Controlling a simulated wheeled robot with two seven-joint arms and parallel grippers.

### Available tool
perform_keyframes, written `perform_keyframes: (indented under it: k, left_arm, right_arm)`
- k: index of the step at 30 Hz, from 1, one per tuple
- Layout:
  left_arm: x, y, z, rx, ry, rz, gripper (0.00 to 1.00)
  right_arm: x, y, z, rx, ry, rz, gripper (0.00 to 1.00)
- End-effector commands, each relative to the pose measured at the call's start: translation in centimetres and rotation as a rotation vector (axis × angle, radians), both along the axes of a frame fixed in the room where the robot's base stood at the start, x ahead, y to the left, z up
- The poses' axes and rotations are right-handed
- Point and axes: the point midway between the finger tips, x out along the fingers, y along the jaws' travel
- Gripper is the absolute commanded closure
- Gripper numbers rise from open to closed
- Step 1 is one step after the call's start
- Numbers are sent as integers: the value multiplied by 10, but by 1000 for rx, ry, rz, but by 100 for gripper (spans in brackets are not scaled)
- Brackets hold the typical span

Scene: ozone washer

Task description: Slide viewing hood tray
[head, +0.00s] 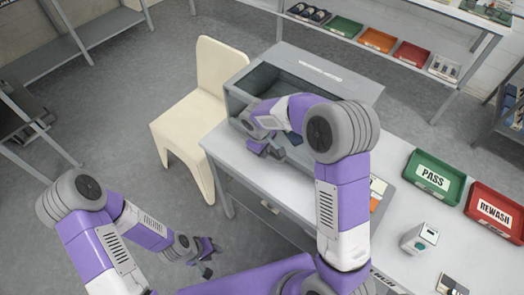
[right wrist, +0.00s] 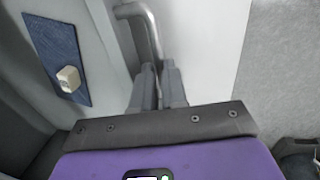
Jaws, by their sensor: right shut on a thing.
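The grey viewing hood (head: 318,73) stands on the table, its open box side facing me. My right gripper (head: 265,147) is at the hood's front left. In the right wrist view its fingers (right wrist: 159,88) are closed around a bent grey bar handle (right wrist: 140,12) beside a pale grey wall. That view also shows a blue pad (right wrist: 56,50) with a small whitish piece (right wrist: 68,78) on it, left of the handle. My right arm hides much of the tray in the head view. My left gripper (head: 206,257) is low at the left, empty, with its fingers apart.
A cream chair (head: 190,110) stands left of the grey table (head: 225,150). A green PASS tray (head: 434,178), a red REWASH tray (head: 494,212) and a small white device (head: 419,238) are at the right. A shelf with coloured bins (head: 377,40) is behind.

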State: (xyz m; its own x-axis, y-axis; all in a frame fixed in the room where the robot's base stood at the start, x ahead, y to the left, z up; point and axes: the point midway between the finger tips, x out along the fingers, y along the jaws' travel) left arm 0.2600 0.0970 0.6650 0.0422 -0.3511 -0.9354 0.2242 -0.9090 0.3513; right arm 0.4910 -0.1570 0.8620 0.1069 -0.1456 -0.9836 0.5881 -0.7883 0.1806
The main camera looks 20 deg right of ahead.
Motion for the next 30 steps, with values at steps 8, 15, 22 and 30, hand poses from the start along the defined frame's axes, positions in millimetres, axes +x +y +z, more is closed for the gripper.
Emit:
perform_keyframes:
  k: [8,15,22,30]
  left_arm:
    - [0,0,0,0,0,0,62]
    - [0,0,0,0,0,0,62]
    - [0,0,1,0,0,0,62]
    - [0,0,12,0,0,0,62]
  right_arm:
    - [4,-5,2,-7,-11,-2,78]
    - [3,-4,2,-5,-8,-2,62]
    - [2,-3,4,-4,-8,-2,62]
    - [-2,4,45,-3,-10,-1,62]
